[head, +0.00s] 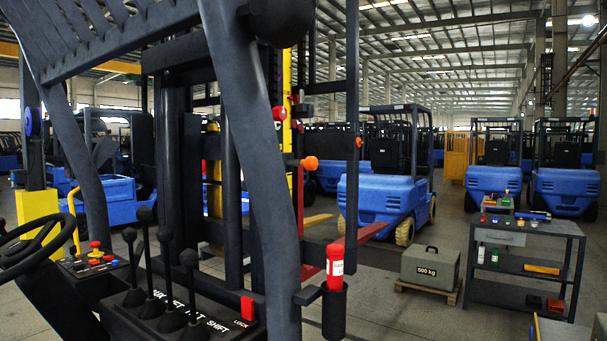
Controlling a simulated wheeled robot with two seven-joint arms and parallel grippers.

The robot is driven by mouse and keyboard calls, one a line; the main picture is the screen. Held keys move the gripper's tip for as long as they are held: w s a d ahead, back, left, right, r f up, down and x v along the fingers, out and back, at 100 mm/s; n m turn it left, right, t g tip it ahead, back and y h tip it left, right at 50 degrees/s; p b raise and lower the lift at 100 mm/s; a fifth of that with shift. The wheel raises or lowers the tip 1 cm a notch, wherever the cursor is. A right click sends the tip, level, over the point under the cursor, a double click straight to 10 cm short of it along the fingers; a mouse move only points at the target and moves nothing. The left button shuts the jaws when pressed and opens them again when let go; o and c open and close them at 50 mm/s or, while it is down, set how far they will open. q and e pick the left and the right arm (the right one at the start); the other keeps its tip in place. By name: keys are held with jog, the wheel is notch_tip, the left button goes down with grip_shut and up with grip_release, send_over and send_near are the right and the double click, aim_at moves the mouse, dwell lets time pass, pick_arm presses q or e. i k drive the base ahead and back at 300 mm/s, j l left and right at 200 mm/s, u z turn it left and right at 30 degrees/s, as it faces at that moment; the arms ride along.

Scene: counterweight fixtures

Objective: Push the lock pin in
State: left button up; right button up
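A forklift with a dark mast (178,150) fills the left and middle of the head view. An orange knob (309,163) sticks out at the right of its mast, beside the thick dark frame post (245,150). A red ball knob (279,113) sits higher, and a small orange knob (359,141) is on the thin upright further right. A small red block (247,307) stands by the "LOCK" label on the lever console. I cannot tell for certain which of these is the lock pin, or how far in it sits. Neither of my grippers shows.
Several black levers (152,275) and a steering wheel (40,245) are at lower left. A red canister (335,266) sits in a dark holder. A 500 kg weight (430,270) rests on a pallet. A dark cart (525,243) stands at right; several blue forklifts stand behind.

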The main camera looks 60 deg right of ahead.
aim_at(311, 163)
jog(key=z, duration=2.05)
